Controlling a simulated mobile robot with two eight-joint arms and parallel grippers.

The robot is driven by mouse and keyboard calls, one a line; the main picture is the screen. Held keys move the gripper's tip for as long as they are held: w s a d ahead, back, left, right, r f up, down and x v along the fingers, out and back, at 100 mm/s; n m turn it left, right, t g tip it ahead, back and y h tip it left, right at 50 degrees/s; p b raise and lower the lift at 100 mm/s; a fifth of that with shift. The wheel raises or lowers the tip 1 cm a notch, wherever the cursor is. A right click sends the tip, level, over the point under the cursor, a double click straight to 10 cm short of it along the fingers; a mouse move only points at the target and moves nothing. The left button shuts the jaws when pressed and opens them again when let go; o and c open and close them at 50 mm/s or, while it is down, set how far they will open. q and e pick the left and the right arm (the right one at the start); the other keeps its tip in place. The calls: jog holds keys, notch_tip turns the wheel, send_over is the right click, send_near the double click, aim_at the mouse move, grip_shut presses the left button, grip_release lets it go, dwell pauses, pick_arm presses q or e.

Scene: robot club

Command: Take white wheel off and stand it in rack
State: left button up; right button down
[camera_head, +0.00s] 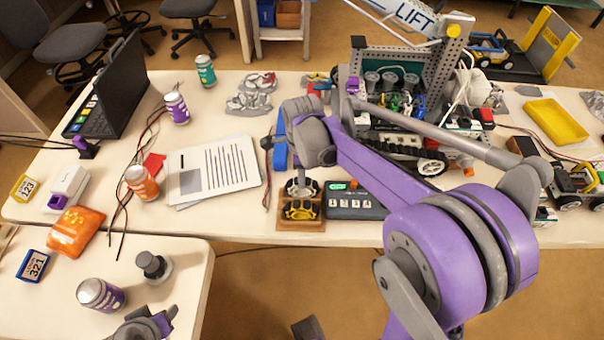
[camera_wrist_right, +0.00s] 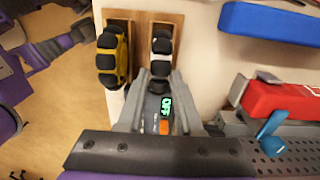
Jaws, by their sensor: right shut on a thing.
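The wooden rack (camera_head: 286,225) stands near the front edge of the big table and shows in the right wrist view (camera_wrist_right: 180,22). A wheel with a black tyre and yellow hub (camera_head: 300,210) stands upright in its front slot. The wheel with a black tyre and pale grey-white hub (camera_head: 302,188) is upright at the back slot, between the fingers of my right gripper (camera_wrist_right: 161,85). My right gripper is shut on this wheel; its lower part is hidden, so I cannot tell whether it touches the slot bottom.
A dark control box (camera_head: 352,205) with a green display sits right beside the rack. A blue bar (camera_head: 281,140) lies behind it. The large robot model (camera_head: 400,95) with another pale-hubbed wheel (camera_head: 432,164) stands to the right. Printed paper (camera_head: 212,168) lies left.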

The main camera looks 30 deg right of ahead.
jog(key=c, duration=0.5)
grip_release()
jog(key=shift+r+p, duration=2.25)
jog(key=shift+r, duration=1.3)
jog(key=s+a+n+t, duration=0.2)
jog(key=s+n, duration=0.5)
jog(key=n, duration=0.5)
jog(key=s+a+n+t, duration=0.3)
jog(key=s+n, duration=0.5)
jog(key=n, duration=0.4)
jog(key=shift+s+a+f, duration=0.3)
jog(key=shift+a+f, duration=0.1)
jog(key=shift+a, duration=0.5)
